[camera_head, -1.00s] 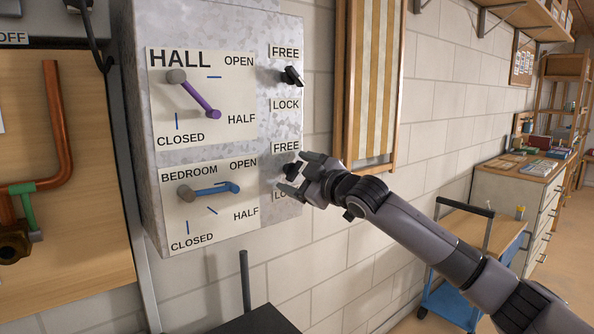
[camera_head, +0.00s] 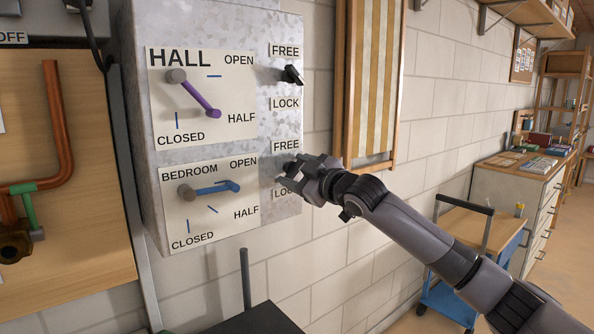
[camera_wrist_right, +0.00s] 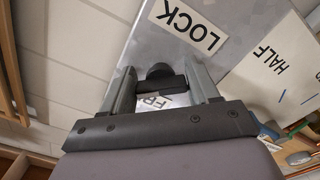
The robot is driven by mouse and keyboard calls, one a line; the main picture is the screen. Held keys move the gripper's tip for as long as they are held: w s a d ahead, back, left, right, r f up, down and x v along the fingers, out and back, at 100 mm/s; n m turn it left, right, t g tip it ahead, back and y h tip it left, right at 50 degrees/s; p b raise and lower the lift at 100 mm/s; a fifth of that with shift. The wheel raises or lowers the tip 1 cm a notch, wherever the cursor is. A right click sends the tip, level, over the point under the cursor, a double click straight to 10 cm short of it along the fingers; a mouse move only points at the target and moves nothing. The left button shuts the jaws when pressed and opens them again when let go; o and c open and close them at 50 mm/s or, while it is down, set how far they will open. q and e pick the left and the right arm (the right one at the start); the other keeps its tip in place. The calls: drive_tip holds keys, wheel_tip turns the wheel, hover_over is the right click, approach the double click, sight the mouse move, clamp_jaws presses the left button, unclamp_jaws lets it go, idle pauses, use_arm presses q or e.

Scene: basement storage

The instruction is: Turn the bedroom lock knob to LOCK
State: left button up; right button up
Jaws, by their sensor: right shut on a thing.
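The bedroom lock knob (camera_wrist_right: 161,72) is a small black knob on the grey metal box, between the FREE (camera_head: 286,146) and LOCK (camera_wrist_right: 189,24) labels. My right gripper (camera_head: 288,176) is at this knob, its fingers shut on it. In the right wrist view the dark knob sits between the two fingers of the gripper (camera_wrist_right: 162,88). In the head view the gripper covers most of the knob and part of the LOCK label, so its exact turn is hard to tell. The blue bedroom lever (camera_head: 212,189) points toward OPEN. My left gripper is not in view.
The similar hall lock knob (camera_head: 291,75) is above, with the purple hall lever (camera_head: 200,97) to its left. A wooden panel with copper pipe (camera_head: 58,130) is at left. A striped wooden frame (camera_head: 372,80) hangs at right. A blue cart (camera_head: 450,298) stands below.

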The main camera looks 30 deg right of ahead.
drive_tip(key=m+p, duration=0.3)
drive_tip(key=m, duration=0.2)
drive_tip(key=shift+a, duration=0.15)
drive_tip(key=m+p, duration=0.2)
drive_tip(key=m, duration=0.1)
drive_tip(key=shift+a+m, duration=0.1)
drive_tip(key=shift+m, duration=0.3)
drive_tip(key=m+p, duration=0.1)
drive_tip(key=m, duration=0.1)
drive_tip(key=shift+f+m, duration=0.1)
drive_tip(key=shift+m, duration=0.3)
drive_tip(key=m, duration=0.5)
drive_tip(key=shift+a, duration=0.15)
drive_tip(key=shift+m, duration=0.4)
drive_tip(key=o, duration=1)
drive_tip(key=shift+c, duration=0.2)
drive_tip(key=shift+s, duration=0.1)
